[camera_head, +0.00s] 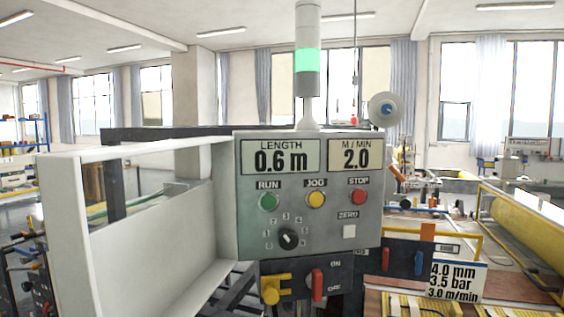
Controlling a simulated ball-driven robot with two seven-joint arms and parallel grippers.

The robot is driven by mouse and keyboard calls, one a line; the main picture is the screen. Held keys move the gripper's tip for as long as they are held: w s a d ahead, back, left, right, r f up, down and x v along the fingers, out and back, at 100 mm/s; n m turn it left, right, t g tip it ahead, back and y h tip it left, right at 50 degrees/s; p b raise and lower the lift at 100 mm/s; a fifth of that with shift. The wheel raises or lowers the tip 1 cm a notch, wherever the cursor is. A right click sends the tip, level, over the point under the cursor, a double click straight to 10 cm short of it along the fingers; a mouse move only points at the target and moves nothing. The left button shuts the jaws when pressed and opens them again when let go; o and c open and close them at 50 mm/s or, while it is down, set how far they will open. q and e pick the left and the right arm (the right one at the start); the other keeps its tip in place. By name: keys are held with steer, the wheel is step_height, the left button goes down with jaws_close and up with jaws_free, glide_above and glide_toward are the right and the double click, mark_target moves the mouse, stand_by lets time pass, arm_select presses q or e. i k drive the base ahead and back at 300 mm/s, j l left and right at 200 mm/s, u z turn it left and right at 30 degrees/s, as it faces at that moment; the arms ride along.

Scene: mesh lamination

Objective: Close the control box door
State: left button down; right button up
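The grey control box (330,235) stands in the middle of the head view, its front facing me. It carries two displays, reading LENGTH 0.6 m and M/MIN 2.0, green, yellow and red buttons, and a black dial (289,239). A pale, rimmed panel, which looks like the box door (68,240), stands open at the left. It reaches from the left edge of the box towards me, and its lower part is cut off by the picture edge. I see neither of my grippers.
A light tower (307,50) with a green band rises above the box. Below the box are a red switch (318,285) and a yellow handle-like part (271,290). A small sign (454,281) and a yellow roller (530,235) are at the right.

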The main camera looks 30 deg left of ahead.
mark_target(167, 258)
steer(key=k+j, duration=0.1)
steer(key=j, duration=0.4)
steer(key=k+j, duration=0.1)
steer(key=j, duration=0.35)
steer(key=k+j, duration=0.1)
steer(key=j, duration=0.85)
steer(key=j+z, duration=0.1)
steer(key=j, duration=0.15)
steer(key=k+j+z, duration=0.1)
steer(key=j, duration=0.2)
